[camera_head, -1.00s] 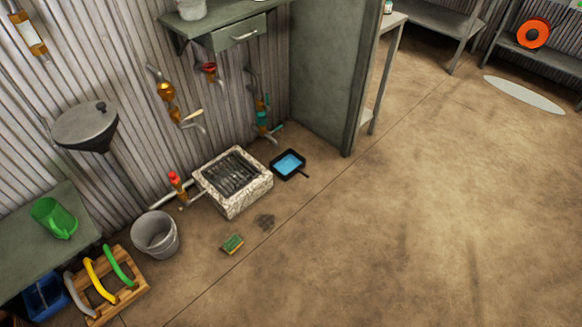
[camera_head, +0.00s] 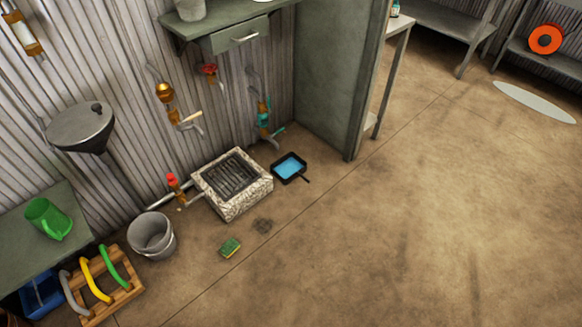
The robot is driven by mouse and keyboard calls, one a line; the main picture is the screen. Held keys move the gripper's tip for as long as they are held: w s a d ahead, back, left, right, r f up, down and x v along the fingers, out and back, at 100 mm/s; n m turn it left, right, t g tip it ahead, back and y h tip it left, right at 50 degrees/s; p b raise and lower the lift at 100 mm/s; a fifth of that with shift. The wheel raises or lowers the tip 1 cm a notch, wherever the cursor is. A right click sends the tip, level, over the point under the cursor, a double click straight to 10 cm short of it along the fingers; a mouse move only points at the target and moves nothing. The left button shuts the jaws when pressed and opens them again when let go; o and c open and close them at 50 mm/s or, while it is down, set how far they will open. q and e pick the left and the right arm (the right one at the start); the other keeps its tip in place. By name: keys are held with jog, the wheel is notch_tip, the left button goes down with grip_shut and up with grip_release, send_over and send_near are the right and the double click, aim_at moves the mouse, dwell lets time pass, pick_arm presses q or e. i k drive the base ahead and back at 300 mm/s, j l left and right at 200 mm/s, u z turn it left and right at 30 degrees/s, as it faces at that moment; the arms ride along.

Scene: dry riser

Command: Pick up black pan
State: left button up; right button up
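The black pan (camera_head: 302,178) is a small square pan on the floor, just right of a stone-sided drain box with a grate. Light blue content, which looks like water, fills its inside. Its short handle points to the lower right. The pan appears upright and nothing covers it. Neither of my grippers shows in the head view.
The stone drain box (camera_head: 245,203) stands left of the pan, and a green partition (camera_head: 335,85) rises behind it. A sponge (camera_head: 230,247), a grey bucket (camera_head: 152,237) and a wooden rack (camera_head: 112,295) are on the floor at left. Open floor lies to the right.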

aim_at(290, 166)
jog(key=i+l+u, duration=0.1)
jog(key=i+l, duration=0.35)
jog(key=l, duration=0.2)
jog(key=i+l+u, duration=0.25)
jog(key=i+l, duration=0.2)
jog(key=l, duration=0.3)
jog(key=i+l+u, duration=0.1)
jog(key=l, duration=0.25)
jog(key=i, duration=0.1)
